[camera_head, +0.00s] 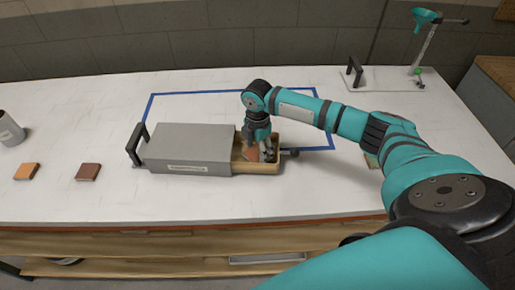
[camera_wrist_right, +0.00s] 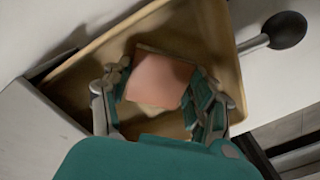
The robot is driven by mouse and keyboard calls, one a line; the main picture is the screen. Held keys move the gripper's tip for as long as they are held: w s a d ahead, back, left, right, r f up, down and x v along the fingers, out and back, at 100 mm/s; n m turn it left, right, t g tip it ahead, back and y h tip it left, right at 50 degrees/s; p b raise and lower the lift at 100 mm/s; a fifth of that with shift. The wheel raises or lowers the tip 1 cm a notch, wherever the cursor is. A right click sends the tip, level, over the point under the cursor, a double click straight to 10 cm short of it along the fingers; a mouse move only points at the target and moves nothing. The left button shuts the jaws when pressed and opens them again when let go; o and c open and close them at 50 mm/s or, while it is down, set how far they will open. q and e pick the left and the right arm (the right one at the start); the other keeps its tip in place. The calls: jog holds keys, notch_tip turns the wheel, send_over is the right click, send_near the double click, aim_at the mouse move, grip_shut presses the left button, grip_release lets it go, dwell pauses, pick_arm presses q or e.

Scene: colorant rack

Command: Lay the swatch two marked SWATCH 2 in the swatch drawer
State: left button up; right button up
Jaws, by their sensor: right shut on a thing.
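My right gripper (camera_head: 259,152) is down in the open swatch drawer (camera_head: 260,167), which sticks out from the right side of a grey box (camera_head: 192,145). In the right wrist view the right gripper (camera_wrist_right: 162,98) is shut on a salmon-orange square swatch (camera_wrist_right: 160,80), with one finger at each side. The swatch is inside the wooden drawer walls (camera_wrist_right: 215,40); I cannot tell whether it touches the floor. No marking can be read on it. My left gripper is not in view.
An orange swatch (camera_head: 26,172) and a brown-red swatch (camera_head: 88,172) lie on the white table at the left, near a grey cup (camera_head: 9,130). The drawer has a dark round knob (camera_wrist_right: 285,30). A stand (camera_head: 424,45) is at the back right. The table front is clear.

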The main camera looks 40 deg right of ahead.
aim_at(258, 152)
jog(key=o, duration=1)
jog(key=shift+f, duration=0.1)
jog(key=shift+o, duration=0.2)
notch_tip(258, 152, up, 12)
jog(key=b, duration=0.1)
jog(key=shift+r+b, duration=0.2)
jog(key=shift+b, duration=0.1)
